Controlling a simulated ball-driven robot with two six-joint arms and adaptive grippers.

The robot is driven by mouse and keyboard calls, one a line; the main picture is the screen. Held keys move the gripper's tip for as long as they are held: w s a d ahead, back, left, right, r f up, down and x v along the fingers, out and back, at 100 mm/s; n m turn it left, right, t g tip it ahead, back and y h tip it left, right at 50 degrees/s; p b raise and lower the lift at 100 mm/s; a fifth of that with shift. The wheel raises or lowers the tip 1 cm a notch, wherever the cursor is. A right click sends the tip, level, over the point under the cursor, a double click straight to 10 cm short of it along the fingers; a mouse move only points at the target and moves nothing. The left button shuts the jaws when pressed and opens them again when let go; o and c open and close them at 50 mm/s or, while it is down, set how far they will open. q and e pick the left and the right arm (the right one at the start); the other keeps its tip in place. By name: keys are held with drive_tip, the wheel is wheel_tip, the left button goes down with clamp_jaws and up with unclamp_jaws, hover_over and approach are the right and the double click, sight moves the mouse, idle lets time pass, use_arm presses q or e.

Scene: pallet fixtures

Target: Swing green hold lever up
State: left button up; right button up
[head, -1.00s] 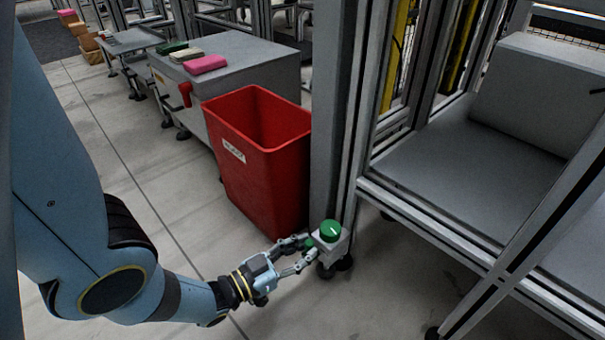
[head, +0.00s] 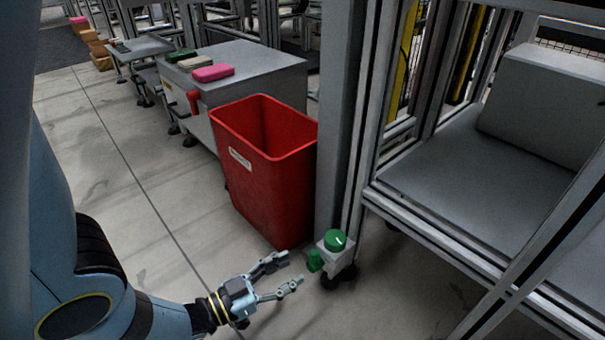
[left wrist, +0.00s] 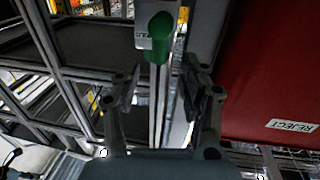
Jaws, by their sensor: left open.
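A small grey box with a green round top (head: 335,240) marked by a white line stands at the foot of the grey post. A green lever (head: 315,261) sticks out of its left side, low beside the box. In the left wrist view the green lever (left wrist: 160,40) shows near the top centre, against a pale labelled plate. My left gripper (head: 291,269) is open and empty, its fingertips a short gap to the left of the lever. In the left wrist view the open fingers (left wrist: 162,75) lie on either side below the lever, not touching it. My right gripper is not in view.
A red bin (head: 262,180) with a white label stands close behind my left gripper. The grey post (head: 345,110) and a metal frame with a grey shelf (head: 440,175) are to the right. A grey cabinet (head: 255,75) stands behind the bin.

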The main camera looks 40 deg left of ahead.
use_arm(q)
drive_tip(key=v, duration=0.6)
drive_tip(key=shift+s, duration=0.35)
drive_tip(key=shift+a, duration=0.15)
